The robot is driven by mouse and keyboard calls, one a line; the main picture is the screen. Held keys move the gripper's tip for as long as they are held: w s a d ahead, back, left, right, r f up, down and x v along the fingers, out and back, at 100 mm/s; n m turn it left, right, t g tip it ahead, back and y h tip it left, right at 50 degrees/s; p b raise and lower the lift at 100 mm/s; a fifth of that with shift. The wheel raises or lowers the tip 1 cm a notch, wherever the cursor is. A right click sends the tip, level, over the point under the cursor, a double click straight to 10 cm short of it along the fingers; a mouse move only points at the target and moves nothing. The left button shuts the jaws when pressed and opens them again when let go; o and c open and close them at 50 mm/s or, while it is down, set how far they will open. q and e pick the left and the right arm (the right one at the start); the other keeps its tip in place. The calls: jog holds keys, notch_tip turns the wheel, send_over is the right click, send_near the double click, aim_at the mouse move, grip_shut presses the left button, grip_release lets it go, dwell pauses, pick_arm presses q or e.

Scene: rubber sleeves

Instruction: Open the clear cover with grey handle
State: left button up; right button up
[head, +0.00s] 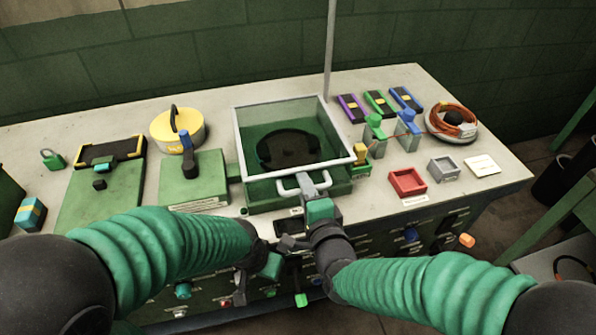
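The clear cover (252,152) has a light grey frame and lies over a green box (268,198) in the middle of the bench. A dark round shape shows through it. Its grey handle (286,190) sticks out at the front edge. My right gripper (309,186) is at the right part of the handle, its tip seeming to touch it; whether its fingers close around the handle cannot be told. My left gripper (282,252) is lower, in front of the bench edge and apart from the handle. Its fingers are dark and partly hidden.
Small coloured blocks, a red tray (408,183) and an orange cable coil (453,120) lie to the right.

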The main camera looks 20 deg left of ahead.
jog(key=shift+s+a+r, duration=0.15)
jog(key=shift+a, duration=0.1)
jog(key=shift+s+r, duration=0.1)
jog(key=shift+w+d, duration=0.2)
jog(key=shift+d, duration=0.2)
jog(key=shift+c, duration=0.3)
jog(key=shift+d, duration=0.15)
jog(key=shift+c, duration=1.1)
grip_shut()
jog(key=shift+s+a, duration=0.1)
jog(key=shift+a, duration=0.15)
